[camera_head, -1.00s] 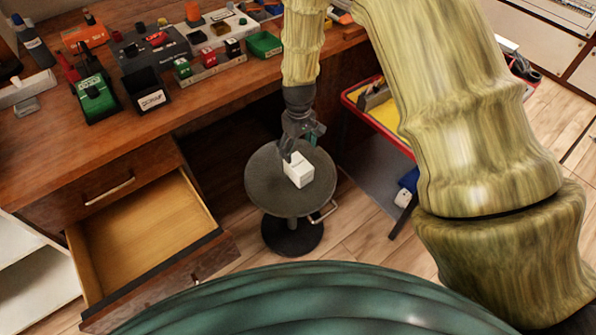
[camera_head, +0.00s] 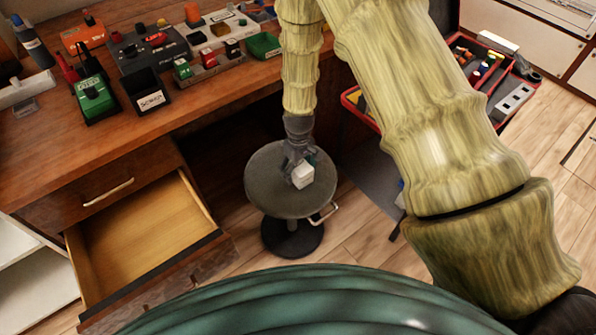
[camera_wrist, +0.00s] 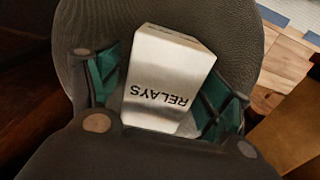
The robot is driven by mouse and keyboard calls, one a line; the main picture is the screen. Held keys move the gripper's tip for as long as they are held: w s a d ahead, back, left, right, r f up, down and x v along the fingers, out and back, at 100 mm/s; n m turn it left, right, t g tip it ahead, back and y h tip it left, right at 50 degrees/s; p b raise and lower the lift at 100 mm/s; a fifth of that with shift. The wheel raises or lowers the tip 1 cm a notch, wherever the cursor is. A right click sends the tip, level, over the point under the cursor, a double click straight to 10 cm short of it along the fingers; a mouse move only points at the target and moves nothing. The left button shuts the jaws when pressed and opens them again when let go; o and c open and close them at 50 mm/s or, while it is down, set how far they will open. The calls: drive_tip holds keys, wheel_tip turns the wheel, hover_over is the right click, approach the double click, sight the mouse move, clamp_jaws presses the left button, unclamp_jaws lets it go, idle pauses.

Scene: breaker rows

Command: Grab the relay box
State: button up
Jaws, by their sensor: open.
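The relay box (camera_head: 302,175) is a small white box on the round dark stool (camera_head: 262,190) in the head view. In the wrist view the relay box (camera_wrist: 165,75) reads "RELAYS" upside down. My gripper (camera_head: 298,163) is down at the stool, right at the box. In the wrist view my gripper (camera_wrist: 165,100) is open, with one green-padded finger on each side of the box. The box's near end lies between the fingers. I cannot tell whether either finger touches it.
A wooden workbench (camera_head: 185,105) with several breakers and bins stands behind and left. An open, empty drawer (camera_head: 145,235) juts out left of the stool. A red-edged tool cart (camera_head: 500,85) stands at the right. Floor is clear right of the stool.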

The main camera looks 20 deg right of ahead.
drive_tip(key=c, duration=1.1)
drive_tip(key=shift+c, duration=0.7)
drive_tip(key=shift+r, duration=0.2)
